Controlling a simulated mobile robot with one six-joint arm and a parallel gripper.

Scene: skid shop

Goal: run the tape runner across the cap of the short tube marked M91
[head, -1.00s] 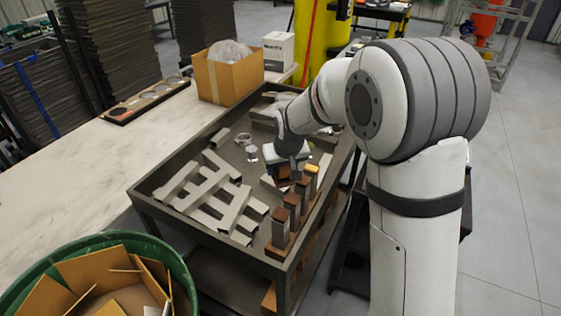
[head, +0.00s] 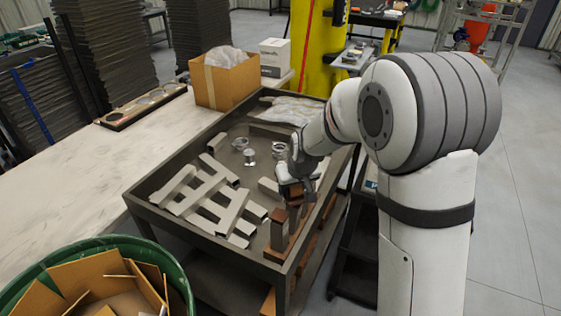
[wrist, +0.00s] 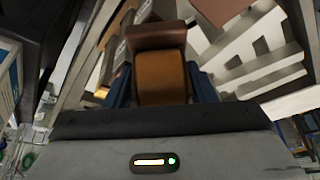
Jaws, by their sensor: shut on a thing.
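My gripper (head: 297,188) is over the right side of the dark metal tray cart (head: 160,212). In the wrist view its blue fingers (wrist: 162,88) are shut on a brown-and-orange block (wrist: 163,78) with a darker brown far end. It may be the tape runner; I cannot read any marking on it. My gripper hides part of the row, and the mark M91 is not readable on any tube.
Pale flat channel pieces (head: 203,194) lie crossed in the tray's left part. Clear round items (head: 249,157) lie behind them, with a plastic bag (head: 290,110) at the far end. A cardboard box (head: 226,82) stands on the bench (head: 75,185). A green bin (head: 178,275) is front left.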

